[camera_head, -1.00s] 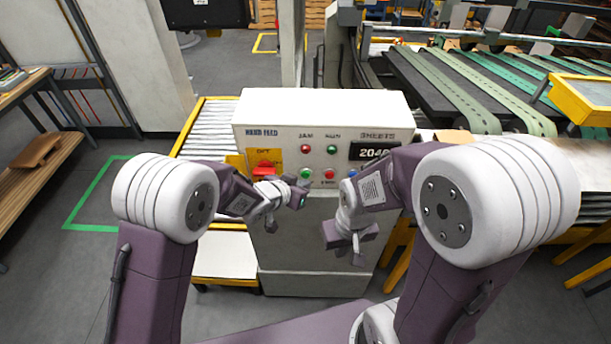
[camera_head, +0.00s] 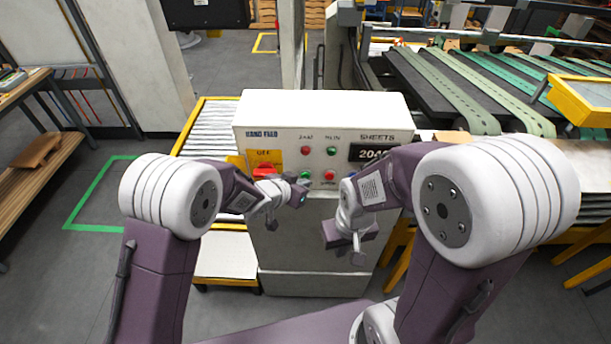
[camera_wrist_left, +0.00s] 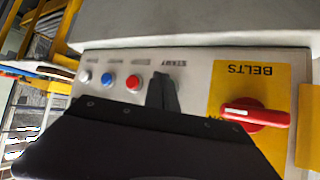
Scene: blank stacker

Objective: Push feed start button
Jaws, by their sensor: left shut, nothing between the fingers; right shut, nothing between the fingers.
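The white control box (camera_head: 320,115), marked HAND FEED, faces me. On its lower row a green button (camera_head: 306,174) shows just above my left gripper (camera_head: 303,195). In the left wrist view, seen upside down, the shut dark fingers of that gripper (camera_wrist_left: 163,90) lie in front of the spot under the START label (camera_wrist_left: 170,63) and hide the button there. I cannot tell whether the fingertips touch it. My right gripper (camera_head: 358,258) is shut and empty, low in front of the box.
Beside START are a red button (camera_wrist_left: 133,82), a blue button (camera_wrist_left: 107,78) and a white one (camera_wrist_left: 85,76). A red rotary switch (camera_wrist_left: 255,114) sits on a yellow BELTS plate. A SHEETS display (camera_head: 370,152) is at right. A roller conveyor (camera_head: 205,130) lies left.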

